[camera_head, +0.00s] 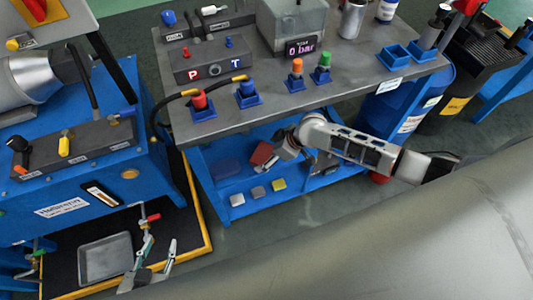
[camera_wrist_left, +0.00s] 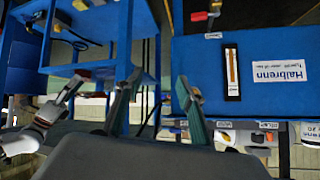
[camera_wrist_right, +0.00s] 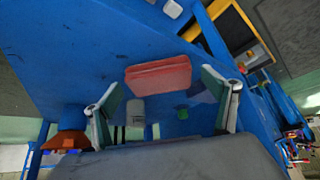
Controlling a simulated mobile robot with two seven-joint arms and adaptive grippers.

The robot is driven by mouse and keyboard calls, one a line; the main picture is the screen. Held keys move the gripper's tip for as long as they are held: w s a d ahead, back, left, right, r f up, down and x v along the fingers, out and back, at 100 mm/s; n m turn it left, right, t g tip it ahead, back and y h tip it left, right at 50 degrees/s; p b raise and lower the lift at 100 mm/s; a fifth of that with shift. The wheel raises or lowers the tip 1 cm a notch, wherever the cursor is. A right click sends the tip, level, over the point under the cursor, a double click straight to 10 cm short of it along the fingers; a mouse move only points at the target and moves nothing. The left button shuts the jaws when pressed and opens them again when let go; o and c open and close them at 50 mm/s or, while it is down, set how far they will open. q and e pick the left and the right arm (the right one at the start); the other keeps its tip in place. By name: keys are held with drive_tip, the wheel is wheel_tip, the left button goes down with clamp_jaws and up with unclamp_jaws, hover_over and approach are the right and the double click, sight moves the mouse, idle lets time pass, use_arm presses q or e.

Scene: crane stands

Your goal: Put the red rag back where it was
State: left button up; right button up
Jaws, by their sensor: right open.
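In the right wrist view the rag (camera_wrist_right: 158,77) appears between the two spread fingers, with gaps on both sides. The right gripper is open. My left gripper (camera_head: 160,252) is open and empty, low over the floor area at the bottom left. Its spread fingers also show in the left wrist view (camera_wrist_left: 157,95).
The grey tabletop (camera_head: 340,88) hangs above my right gripper. A metal tray (camera_head: 105,258) lies by my left gripper. A blue drum (camera_head: 405,105) stands at the right.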

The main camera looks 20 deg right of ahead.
drive_tip(key=s+d, duration=0.8)
drive_tip(key=d, duration=0.1)
drive_tip(key=s+a+r+m+t+y, duration=0.1)
drive_tip(key=s+a+t, duration=0.1)
drive_tip(key=s+a, duration=0.3)
drive_tip(key=s+a+r+m+t, duration=0.1)
drive_tip(key=s+a+r, duration=0.1)
drive_tip(key=a, duration=0.5)
use_arm(q)
drive_tip(key=shift+w+d+r+p, duration=0.15)
drive_tip(key=shift+r+p, duration=0.25)
drive_tip(key=shift+r, duration=0.25)
use_arm(e)
drive_tip(key=s+d+r+m+t+h, duration=0.2)
drive_tip(key=s+d+r+t+h, duration=0.1)
drive_tip(key=s+d, duration=0.3)
drive_tip(key=shift+s+d+r+m+h, duration=0.3)
drive_tip(key=shift+s+r+m, duration=0.1)
drive_tip(key=shift+s, duration=0.2)
drive_tip(key=shift+a, duration=0.1)
